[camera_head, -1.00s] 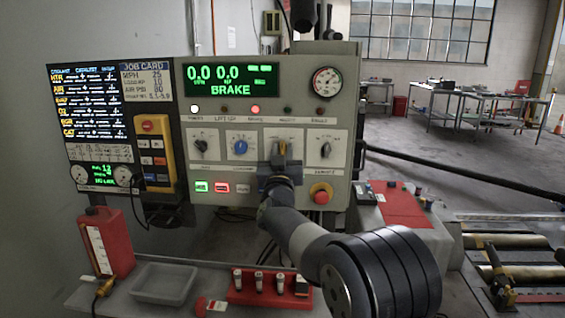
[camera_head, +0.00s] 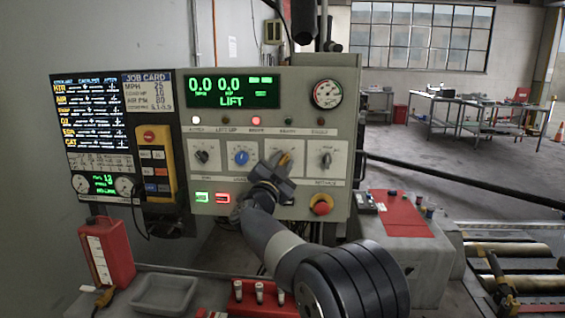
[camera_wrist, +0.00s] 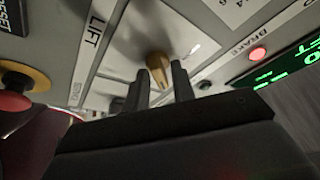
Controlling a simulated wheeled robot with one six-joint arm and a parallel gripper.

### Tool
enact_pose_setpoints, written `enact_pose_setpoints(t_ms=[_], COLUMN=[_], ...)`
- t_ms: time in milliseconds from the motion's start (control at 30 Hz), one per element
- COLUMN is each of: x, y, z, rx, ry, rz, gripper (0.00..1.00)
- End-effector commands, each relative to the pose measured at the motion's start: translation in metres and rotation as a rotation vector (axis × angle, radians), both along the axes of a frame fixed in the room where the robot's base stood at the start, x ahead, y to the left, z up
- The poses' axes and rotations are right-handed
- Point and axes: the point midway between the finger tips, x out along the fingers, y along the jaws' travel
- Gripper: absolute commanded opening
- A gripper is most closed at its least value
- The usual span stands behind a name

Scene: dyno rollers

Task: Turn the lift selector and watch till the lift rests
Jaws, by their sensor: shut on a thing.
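The yellow selector knob (camera_head: 285,159) is on the third plate of the panel's knob row, tilted. It also shows in the wrist view (camera_wrist: 159,66) between my two dark fingers, near a "LIFT" label (camera_wrist: 95,33). My gripper (camera_head: 277,166) is shut on this knob, its body turned at an angle and hiding part of the plate. The panel's green display (camera_head: 231,92) reads 0.0, 0.0 and "LIFT". A red lamp (camera_head: 256,120) is lit below it. The lift itself cannot be made out for certain; rollers (camera_head: 515,250) lie at the right.
A red emergency button (camera_head: 321,205) is right of my gripper. A blue knob (camera_head: 241,158) is just left. A red bottle (camera_head: 108,252), grey tray (camera_head: 165,293) and red holder (camera_head: 262,297) stand below. A dark bar (camera_head: 460,180) runs off to the right.

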Motion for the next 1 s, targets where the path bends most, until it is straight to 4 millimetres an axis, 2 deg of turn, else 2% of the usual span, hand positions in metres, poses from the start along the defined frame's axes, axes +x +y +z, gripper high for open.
enact_pose_setpoints(t_ms=[600,633,700,1000], x=[0.0000,0.0001,0.0001,-0.0023], y=[0.0002,0.0001,0.0001,0.0011], z=[-0.0002,-0.0003,-0.0001,-0.0011], rx=[0.043,0.043,0.043,0.042], ry=[-0.002,-0.002,-0.002,-0.001], rz=[0.000,0.000,0.000,0.001], gripper=[0.02,0.26,0.32,0.33])
